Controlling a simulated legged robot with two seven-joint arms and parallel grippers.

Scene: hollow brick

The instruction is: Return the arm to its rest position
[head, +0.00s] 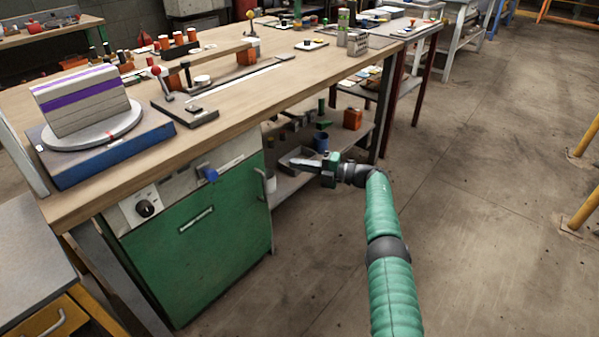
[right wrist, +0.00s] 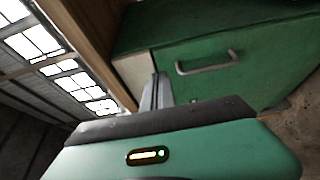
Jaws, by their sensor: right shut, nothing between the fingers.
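My right arm comes in from the lower right of the head view, and its gripper (head: 300,161) is in front of the bench, beside the green cabinet and below the tabletop level. The gripper is shut and empty. In the right wrist view its shut fingers (right wrist: 156,92) point toward the green cabinet front with its metal handle (right wrist: 208,63). The hollow brick (head: 82,100), grey with a purple stripe, stands on a round grey turntable (head: 97,136) on a blue base at the left of the bench. My left gripper is not in view.
The wooden bench (head: 235,95) carries tools, small bottles and a long metal rail. Its green cabinet (head: 200,245) has a handle at its right edge, near my right gripper. A lower shelf (head: 290,180) holds small items behind the gripper. The floor at right (head: 480,200) is clear.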

